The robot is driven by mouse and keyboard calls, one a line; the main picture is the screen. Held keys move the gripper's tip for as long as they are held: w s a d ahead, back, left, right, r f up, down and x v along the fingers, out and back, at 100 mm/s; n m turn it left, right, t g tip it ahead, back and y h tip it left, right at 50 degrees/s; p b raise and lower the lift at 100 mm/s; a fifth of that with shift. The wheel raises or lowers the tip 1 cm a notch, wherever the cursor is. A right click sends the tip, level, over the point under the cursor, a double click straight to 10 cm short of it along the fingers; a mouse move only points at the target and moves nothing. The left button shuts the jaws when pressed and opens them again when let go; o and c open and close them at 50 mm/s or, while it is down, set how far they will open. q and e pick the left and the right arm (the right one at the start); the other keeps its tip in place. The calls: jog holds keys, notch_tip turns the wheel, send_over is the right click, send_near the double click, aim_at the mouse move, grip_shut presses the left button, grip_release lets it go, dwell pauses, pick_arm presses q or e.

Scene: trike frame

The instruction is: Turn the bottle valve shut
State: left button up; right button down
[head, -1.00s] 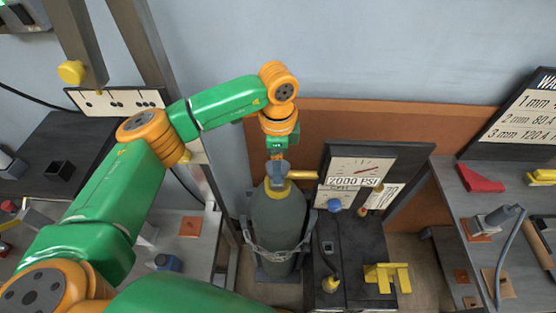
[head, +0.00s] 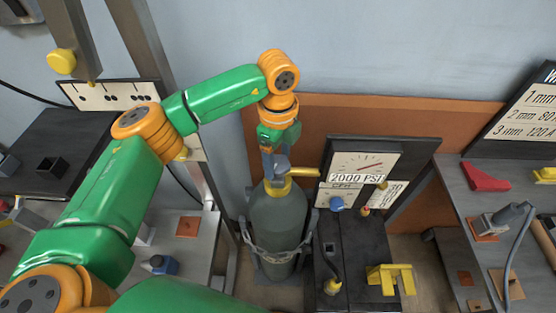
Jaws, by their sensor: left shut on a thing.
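A grey-green gas bottle (head: 276,222) stands upright at the centre of the head view, held by a chain. Its yellow collar (head: 277,188) and brass outlet (head: 303,173) show at the top. My left gripper (head: 274,172) points down from above onto the bottle's top and is shut on the bottle valve. The valve itself is mostly hidden by the gripper, so how far it is turned cannot be seen. My right gripper is not in view.
A black panel with a gauge (head: 361,168) reading 2000 PSI stands right of the bottle, with a blue knob (head: 336,203) below it. A black cabinet (head: 360,245) with a yellow bracket (head: 390,278) stands close on the right. A steel post is close on the left.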

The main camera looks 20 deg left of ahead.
pick_arm(q)
jog(key=m+b, duration=0.1)
jog(key=m, duration=0.2)
jog(key=shift+m, duration=0.4)
jog(key=m+b, duration=0.1)
jog(key=m, duration=0.2)
jog(key=shift+m, duration=0.3)
jog(key=m+b, duration=0.1)
jog(key=m, duration=0.2)
jog(key=shift+m, duration=0.3)
jog(key=m, duration=0.3)
jog(key=shift+m+b, duration=0.3)
jog(key=m, duration=0.3)
jog(key=shift+r+m, duration=0.1)
jog(key=shift+m, duration=0.2)
jog(key=m, duration=0.4)
jog(key=shift+m, duration=0.3)
jog(key=m, duration=0.3)
jog(key=shift+m, duration=2.1)
